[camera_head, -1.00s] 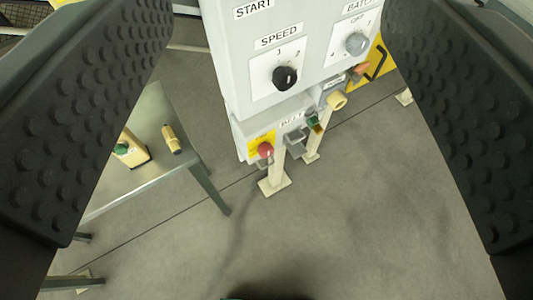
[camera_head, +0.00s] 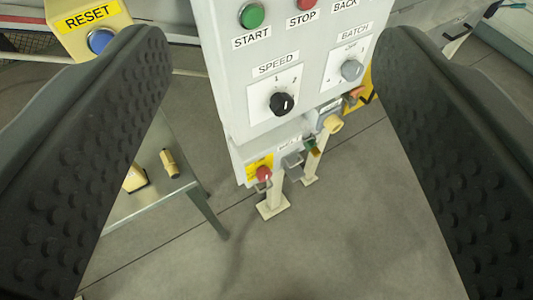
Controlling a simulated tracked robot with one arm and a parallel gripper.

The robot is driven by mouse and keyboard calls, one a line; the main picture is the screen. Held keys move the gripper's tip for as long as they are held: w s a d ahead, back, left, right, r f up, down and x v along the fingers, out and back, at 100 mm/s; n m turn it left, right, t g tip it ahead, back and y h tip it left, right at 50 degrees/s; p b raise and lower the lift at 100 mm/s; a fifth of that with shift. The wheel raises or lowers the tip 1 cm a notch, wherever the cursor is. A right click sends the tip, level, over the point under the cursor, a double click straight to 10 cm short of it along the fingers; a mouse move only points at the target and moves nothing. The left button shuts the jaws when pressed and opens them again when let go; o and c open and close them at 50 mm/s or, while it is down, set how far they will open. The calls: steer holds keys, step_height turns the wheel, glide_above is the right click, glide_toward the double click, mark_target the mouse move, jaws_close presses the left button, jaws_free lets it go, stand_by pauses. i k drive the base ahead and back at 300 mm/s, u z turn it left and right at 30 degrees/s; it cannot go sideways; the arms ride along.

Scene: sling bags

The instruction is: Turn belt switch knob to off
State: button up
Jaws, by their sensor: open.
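My gripper (camera_head: 268,60) is open and empty, one dark studded finger at each side of the view, with the grey control panel (camera_head: 230,70) seen between them. On the panel, a black knob (camera_head: 281,103) sits on a white plate under the label SPEED. A grey knob (camera_head: 351,70) sits under BATCH. Below the panel is a smaller grey box with a red knob or button (camera_head: 263,173) on a yellow plate. Its small labels are too blurred to read surely, so I cannot tell which control is the belt switch.
A green START button (camera_head: 252,15) and red STOP button (camera_head: 305,3) are above. A yellow RESET box (camera_head: 85,25) with a blue button is at upper left. A grey table (camera_head: 150,200) with a yellowish item (camera_head: 169,163) stands at lower left. The floor below is clear.

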mark_target(263, 173)
steer(key=u, duration=0.8)
steer(key=k, duration=1.6)
steer(key=z, duration=0.9)
steer(key=i, duration=1)
steer(key=u, duration=0.05)
